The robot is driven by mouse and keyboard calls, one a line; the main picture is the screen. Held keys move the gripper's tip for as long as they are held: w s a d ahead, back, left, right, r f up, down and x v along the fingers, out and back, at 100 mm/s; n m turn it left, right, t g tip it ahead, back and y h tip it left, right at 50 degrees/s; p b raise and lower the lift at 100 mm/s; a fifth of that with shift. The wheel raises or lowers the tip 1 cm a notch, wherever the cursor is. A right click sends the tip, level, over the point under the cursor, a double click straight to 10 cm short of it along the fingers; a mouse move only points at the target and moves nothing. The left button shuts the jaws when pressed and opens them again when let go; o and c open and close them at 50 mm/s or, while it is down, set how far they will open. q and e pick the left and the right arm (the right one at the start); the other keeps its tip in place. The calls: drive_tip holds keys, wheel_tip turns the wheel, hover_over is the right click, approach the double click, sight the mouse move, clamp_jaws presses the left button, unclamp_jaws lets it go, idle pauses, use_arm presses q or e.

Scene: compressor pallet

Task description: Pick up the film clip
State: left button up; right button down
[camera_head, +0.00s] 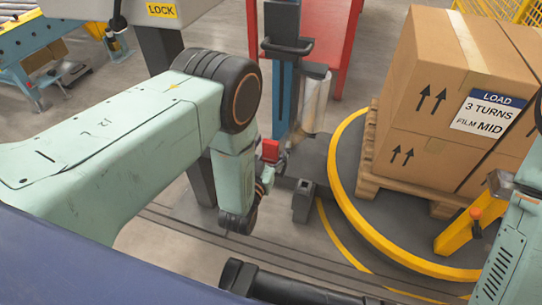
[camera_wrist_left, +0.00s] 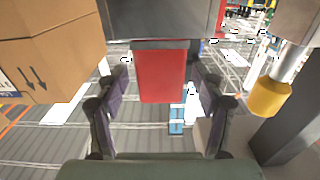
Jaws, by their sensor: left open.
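The film clip (camera_head: 270,150) shows as a small red block low on the blue wrapper mast. In the left wrist view the red clip (camera_wrist_left: 162,75) hangs below a dark grey block, in the middle of the picture. My left gripper (camera_head: 264,182) is at the clip, partly hidden by its own wrist in the head view. In the left wrist view its two dark fingers (camera_wrist_left: 163,90) stand apart, one on each side of the clip, with gaps showing. Whether the clip holds any film cannot be told. My right gripper is out of view.
A film roll (camera_head: 315,100) stands beside the blue mast (camera_head: 281,75). A turntable with a yellow rim (camera_head: 345,190) carries stacked cartons (camera_head: 425,95) on a wooden pallet (camera_head: 375,180). A red table (camera_head: 335,30) is behind. A yellow post (camera_head: 462,230) stands at right.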

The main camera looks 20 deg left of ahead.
use_arm(q)
drive_tip(key=shift+a+r, duration=0.1)
drive_tip(key=c, duration=1.3)
